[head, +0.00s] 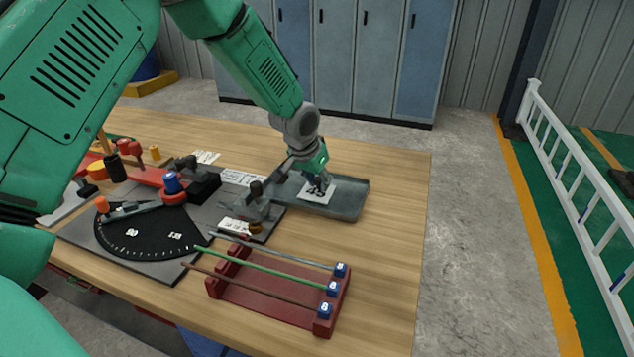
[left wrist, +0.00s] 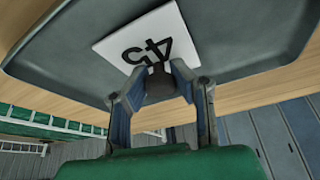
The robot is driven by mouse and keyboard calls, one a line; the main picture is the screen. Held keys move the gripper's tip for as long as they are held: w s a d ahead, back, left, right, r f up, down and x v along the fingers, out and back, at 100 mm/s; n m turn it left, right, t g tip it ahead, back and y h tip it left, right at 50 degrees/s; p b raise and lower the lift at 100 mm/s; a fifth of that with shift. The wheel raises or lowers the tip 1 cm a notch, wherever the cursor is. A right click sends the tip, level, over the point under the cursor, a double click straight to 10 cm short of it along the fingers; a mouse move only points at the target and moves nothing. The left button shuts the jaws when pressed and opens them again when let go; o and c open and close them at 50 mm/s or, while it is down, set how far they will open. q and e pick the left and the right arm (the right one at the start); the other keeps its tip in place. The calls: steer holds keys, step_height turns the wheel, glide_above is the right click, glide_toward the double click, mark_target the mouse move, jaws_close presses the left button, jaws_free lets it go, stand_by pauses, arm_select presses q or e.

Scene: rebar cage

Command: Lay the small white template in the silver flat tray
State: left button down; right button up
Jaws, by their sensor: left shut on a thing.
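The small white template (head: 319,193) is a square plate marked 45, at the silver flat tray (head: 347,207) on the table. It also shows against the tray's grey floor in the left wrist view (left wrist: 138,42). My left gripper (head: 317,181) is shut on the template, at a dark knob by its edge; its fingers also show in the left wrist view (left wrist: 158,86). The template is within the tray's outline; I cannot tell whether it touches the floor. My right gripper is not in view.
A red rack (head: 265,296) with several rods and blue numbered blocks stands in front of the tray. A bending plate with a black dial (head: 150,233) lies to the left. Bare wood lies right of the rack. Lockers (head: 335,55) stand behind.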

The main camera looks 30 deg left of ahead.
mark_target(304, 196)
arm_select(q)
steer(key=shift+w+d, duration=0.1)
steer(key=shift+a, duration=0.25)
steer(key=c, duration=1.6)
jaws_free()
steer(key=shift+a+f, duration=0.2)
steer(key=shift+a, duration=0.1)
steer(key=shift+o, duration=1)
steer(key=shift+s+a+f, duration=0.15)
steer(key=shift+s+a, duration=0.05)
steer(key=shift+a, duration=0.2)
steer(key=shift+d+r, duration=0.2)
steer(key=shift+d, duration=0.4)
steer(key=shift+d+r, duration=0.1)
steer(key=shift+r, duration=0.2)
steer(key=p+v, duration=0.1)
steer(key=v, duration=1)
steer(key=shift+a+r, duration=0.2)
steer(key=shift+r, duration=0.05)
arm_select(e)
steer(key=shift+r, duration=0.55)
arm_select(q)
steer(key=shift+s+a+f, duration=0.1)
steer(key=shift+a, duration=0.25)
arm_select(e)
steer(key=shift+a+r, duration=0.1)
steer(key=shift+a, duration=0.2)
